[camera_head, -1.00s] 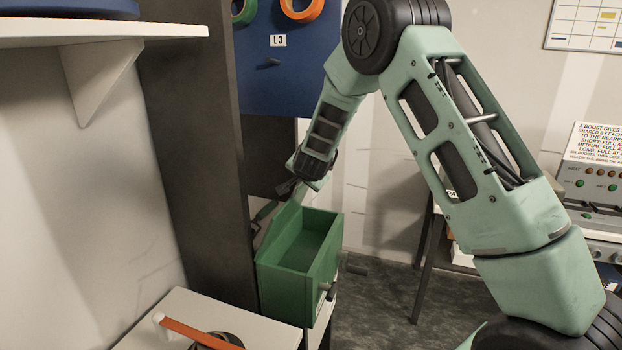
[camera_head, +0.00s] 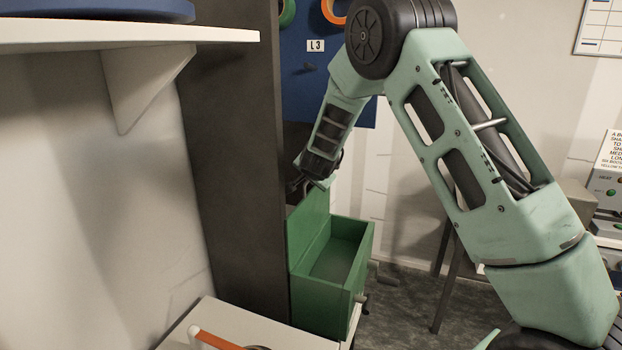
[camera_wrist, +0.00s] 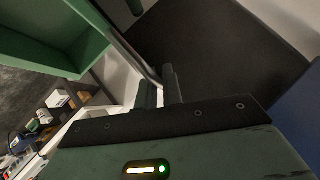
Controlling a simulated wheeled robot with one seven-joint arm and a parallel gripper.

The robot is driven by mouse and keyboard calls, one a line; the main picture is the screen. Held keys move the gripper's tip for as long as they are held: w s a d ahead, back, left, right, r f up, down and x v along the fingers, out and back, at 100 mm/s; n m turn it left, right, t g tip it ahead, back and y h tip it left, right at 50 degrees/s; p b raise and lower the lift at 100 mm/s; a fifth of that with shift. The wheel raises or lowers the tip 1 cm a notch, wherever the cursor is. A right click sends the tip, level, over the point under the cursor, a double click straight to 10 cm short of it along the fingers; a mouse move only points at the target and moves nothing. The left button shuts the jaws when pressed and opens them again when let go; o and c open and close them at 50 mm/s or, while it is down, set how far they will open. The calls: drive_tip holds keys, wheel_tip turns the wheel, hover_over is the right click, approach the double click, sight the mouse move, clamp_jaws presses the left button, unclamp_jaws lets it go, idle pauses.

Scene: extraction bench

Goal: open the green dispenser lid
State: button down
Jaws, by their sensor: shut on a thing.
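The green dispenser (camera_head: 326,303) is an open-topped box beside the dark upright panel, with its empty-looking inside showing. Its green lid (camera_head: 309,224) stands raised along the back left side, roughly upright. My gripper (camera_head: 303,184) is at the top of the lid, its fingertips partly hidden by my wrist. In the wrist view the green box (camera_wrist: 50,48) fills the upper left. There my gripper (camera_wrist: 160,82) is shut around the end of a thin grey bar (camera_wrist: 134,56) at the lid. Whether the bar is a handle or the lid's edge I cannot tell.
A dark upright panel (camera_head: 235,170) stands directly left of the dispenser. A white shelf (camera_head: 120,34) juts out at upper left. A pale bench top (camera_head: 255,325) lies in front. A blue board (camera_head: 300,95) stands behind my arm. Floor shows to the right.

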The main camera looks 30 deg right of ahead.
drive_tip(key=shift+w+a+r, duration=0.2)
drive_tip(key=shift+w+a, duration=0.05)
drive_tip(key=shift+a, duration=0.1)
drive_tip(key=c, duration=2)
unclamp_jaws()
drive_tip(key=o, duration=0.4)
drive_tip(key=shift+w+a+f, duration=0.15)
drive_tip(key=shift+w, duration=0.1)
drive_tip(key=shift+o, duration=0.2)
wheel_tip(320, 180, up, 10)
drive_tip(key=p, duration=0.2)
drive_tip(key=shift+s+d, duration=0.15)
drive_tip(key=shift+d, duration=0.05)
